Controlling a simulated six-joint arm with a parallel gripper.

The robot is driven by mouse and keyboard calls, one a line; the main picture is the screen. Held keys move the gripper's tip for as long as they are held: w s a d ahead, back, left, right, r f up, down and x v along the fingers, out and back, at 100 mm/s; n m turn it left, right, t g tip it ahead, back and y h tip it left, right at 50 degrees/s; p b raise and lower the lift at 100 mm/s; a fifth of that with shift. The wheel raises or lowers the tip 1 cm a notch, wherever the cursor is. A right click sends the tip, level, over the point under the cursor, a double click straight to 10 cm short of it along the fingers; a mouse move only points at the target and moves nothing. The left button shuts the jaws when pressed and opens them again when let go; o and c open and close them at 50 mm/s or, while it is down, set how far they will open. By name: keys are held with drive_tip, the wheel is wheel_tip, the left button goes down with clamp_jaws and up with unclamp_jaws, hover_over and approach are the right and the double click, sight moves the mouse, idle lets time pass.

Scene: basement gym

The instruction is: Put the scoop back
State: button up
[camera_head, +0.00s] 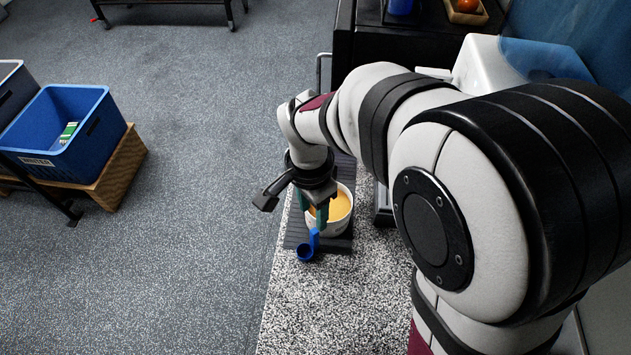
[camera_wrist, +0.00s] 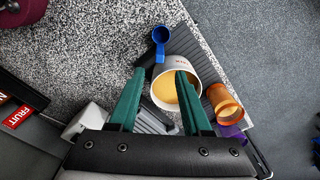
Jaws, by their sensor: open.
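The blue scoop (camera_head: 304,253) is outside the white tub, by its near side in the head view, with its handle toward the tub. In the wrist view the scoop (camera_wrist: 160,36) is just beyond the tub's rim. I cannot tell whether they touch. The white tub (camera_head: 341,222) holds yellow-orange powder and stands upright on a dark ribbed mat (camera_head: 294,229); it also shows in the wrist view (camera_wrist: 187,68). My gripper (camera_head: 316,218) is open above the tub and scoop. Its green fingers (camera_wrist: 160,72) are apart, and I see nothing held between them.
An orange container (camera_wrist: 228,108) and a purple item (camera_wrist: 233,132) are beside the tub in the wrist view. The speckled counter (camera_head: 320,300) is clear in front. A blue crate (camera_head: 102,132) on a wooden stand is far left, beyond open floor.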

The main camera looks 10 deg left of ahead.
drive_tip(key=shift+d+r, duration=0.1)
drive_tip(key=shift+r, duration=0.35)
drive_tip(key=s+d+r+n+y, duration=0.1)
drive_tip(key=s+d+r, duration=0.2)
drive_tip(key=s+d, duration=0.2)
drive_tip(key=s+d+r+n+y, duration=0.1)
drive_tip(key=s+d, duration=0.5)
drive_tip(key=s, duration=0.6)
wheel_tip(320, 180, up, 2)
drive_tip(key=shift+r+n, duration=0.15)
drive_tip(key=shift+n, duration=0.55)
